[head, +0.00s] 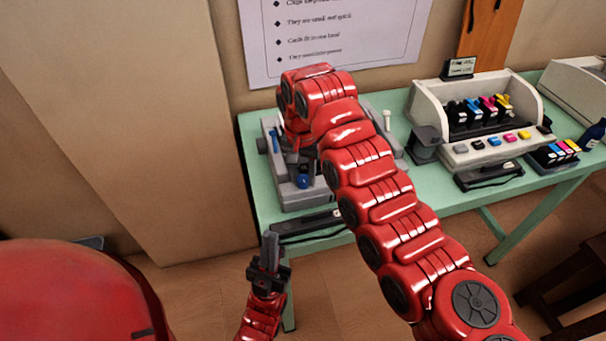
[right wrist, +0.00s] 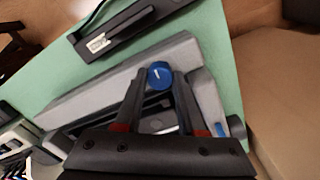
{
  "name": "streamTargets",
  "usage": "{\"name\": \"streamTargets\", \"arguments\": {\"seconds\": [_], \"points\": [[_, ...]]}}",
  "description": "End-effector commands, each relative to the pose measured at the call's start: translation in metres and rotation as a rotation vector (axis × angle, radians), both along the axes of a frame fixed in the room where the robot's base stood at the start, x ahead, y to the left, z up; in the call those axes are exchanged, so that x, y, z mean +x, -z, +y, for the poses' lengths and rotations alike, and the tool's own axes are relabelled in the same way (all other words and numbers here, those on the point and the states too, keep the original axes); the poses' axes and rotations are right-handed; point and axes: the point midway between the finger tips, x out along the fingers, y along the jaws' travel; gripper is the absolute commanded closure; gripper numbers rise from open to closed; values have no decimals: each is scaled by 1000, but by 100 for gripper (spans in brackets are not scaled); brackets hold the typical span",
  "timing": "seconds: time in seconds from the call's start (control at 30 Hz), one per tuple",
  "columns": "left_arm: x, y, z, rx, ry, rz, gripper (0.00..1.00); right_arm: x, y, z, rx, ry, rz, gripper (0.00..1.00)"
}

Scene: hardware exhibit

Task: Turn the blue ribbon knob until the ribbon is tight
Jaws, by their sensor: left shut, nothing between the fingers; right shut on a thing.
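The blue knob (right wrist: 160,76) has a white line on its face and sits at the front edge of the grey device (right wrist: 95,98). In the head view the knob (head: 303,181) shows low on the device (head: 300,198). My right gripper (right wrist: 159,80) is shut on the knob, one finger on each side. In the head view my red right arm hides most of this gripper and part of the device. A small blue strip (head: 275,140), perhaps ribbon, shows at the device's left; its tension cannot be told. My left gripper (head: 270,250) is shut and empty, below the table's front edge.
The green table (head: 452,200) also holds a white ink cartridge unit (head: 480,145), a small tray of coloured cartridges (head: 553,153) and a dark bottle (head: 592,135). A dark flat item (head: 305,224) lies along the front edge. A dark wooden stool (head: 575,285) stands at right.

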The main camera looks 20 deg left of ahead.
Motion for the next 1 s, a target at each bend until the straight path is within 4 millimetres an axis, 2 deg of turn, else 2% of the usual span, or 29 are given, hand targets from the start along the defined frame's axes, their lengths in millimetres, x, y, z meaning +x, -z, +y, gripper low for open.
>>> {"name": "streamTargets", "arguments": {"seconds": [0.33, 0.37, 0.4, 0.77, 1.0], "points": [[0, 0, 0, 0, 0, 0, 100, -1, 1, -1, -2, 1, 3, 100], [0, 0, 0, 0, 0, 0, 100, -1, 1, -1, -2, 1, 4, 56], [0, 0, 0, 0, 0, 0, 100, -1, 1, 0, -2, 1, 3, 48], [0, 0, 0, 0, 0, 0, 100, 0, -3, 0, 0, 0, 0, 48], [0, 2, 0, 0, 0, 0, 100, 1, -33, 0, -3, 0, -2, 48]]}}
